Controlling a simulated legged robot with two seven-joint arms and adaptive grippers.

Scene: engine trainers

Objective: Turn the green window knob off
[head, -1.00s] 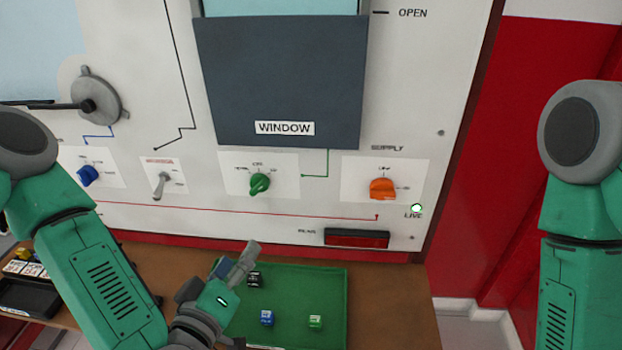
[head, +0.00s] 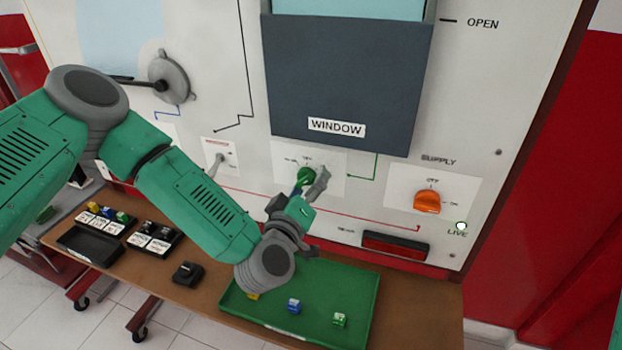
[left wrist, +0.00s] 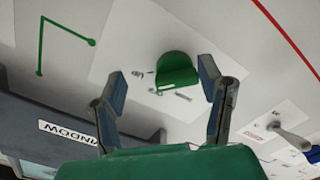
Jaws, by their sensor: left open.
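The green window knob (head: 306,177) sits on a white label plate below the dark WINDOW panel (head: 345,85). My left gripper (head: 312,184) is at the panel right in front of the knob and partly covers it in the head view. In the left wrist view the knob (left wrist: 177,69) shows between and just beyond the two open fingertips (left wrist: 162,88). The fingers look apart from the knob, but I cannot tell the exact gap. Small print beside the knob is too blurred to read there. My right gripper is not in view.
An orange supply knob (head: 427,201) and a lit LIVE lamp (head: 461,226) are to the right. A grey toggle switch (head: 216,164) is to the left. Below, a green tray (head: 350,290) with small blocks lies on the brown table (head: 420,310).

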